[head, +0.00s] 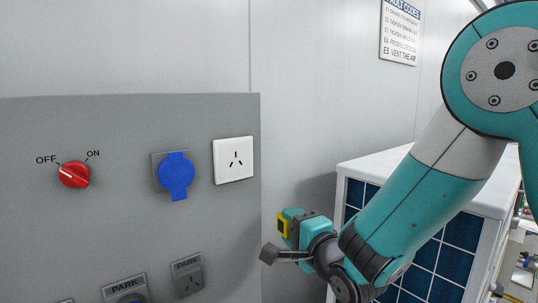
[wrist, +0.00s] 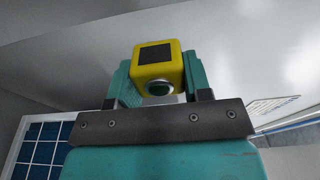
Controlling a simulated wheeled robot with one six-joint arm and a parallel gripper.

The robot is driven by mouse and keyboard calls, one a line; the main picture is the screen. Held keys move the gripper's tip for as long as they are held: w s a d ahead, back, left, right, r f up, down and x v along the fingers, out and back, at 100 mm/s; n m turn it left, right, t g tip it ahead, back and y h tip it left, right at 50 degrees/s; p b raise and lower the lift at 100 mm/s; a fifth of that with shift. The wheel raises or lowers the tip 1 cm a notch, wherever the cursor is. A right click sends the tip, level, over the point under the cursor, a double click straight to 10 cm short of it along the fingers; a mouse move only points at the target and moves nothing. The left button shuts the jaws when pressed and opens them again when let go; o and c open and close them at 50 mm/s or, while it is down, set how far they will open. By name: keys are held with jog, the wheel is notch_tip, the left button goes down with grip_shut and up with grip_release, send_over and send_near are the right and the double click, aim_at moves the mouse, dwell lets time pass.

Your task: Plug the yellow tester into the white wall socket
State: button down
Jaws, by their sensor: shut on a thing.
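The white wall socket (head: 234,160) has three slots and sits near the right edge of the grey panel (head: 120,225). My gripper (head: 290,224) is shut on the yellow tester (head: 283,226), to the right of the panel and lower than the socket, apart from both. In the wrist view the yellow tester (wrist: 158,68) sits between the teal fingers of my gripper (wrist: 158,80), with a dark square on its face and a round greenish button below. Its pins are not visible.
A blue covered socket (head: 176,174) is just left of the white one. PARK sockets (head: 188,277) line the lower panel. A white-topped cabinet with blue tiles (head: 424,268) stands behind my arm.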

aim_at(236, 160)
jog(key=s+a+r+n+y+p, duration=0.1)
jog(key=s+a+r, duration=0.1)
jog(key=r, duration=0.3)
jog(key=s+a+r+g+y+p, duration=0.1)
jog(key=s+a+r, duration=0.1)
jog(key=r, duration=0.2)
jog(key=s+a+r+n+p, duration=0.1)
jog(key=s+a+r, duration=0.1)
jog(key=r, duration=0.3)
jog(key=shift+p+x, duration=0.95)
jog(key=shift+x, duration=1.8)
jog(key=shift+s+d+f+b, duration=0.1)
jog(key=shift+s+f+b, duration=0.05)
jog(key=shift+b, duration=0.25)
jog(key=shift+w+a+b, duration=0.2)
jog(key=shift+w+b, duration=0.05)
jog(key=shift+b, duration=0.9)
jog(key=shift+w+a, duration=0.1)
jog(key=shift+w, duration=0.05)
dwell(0.3)
jog(key=shift+c, duration=2.3)
grip_release()
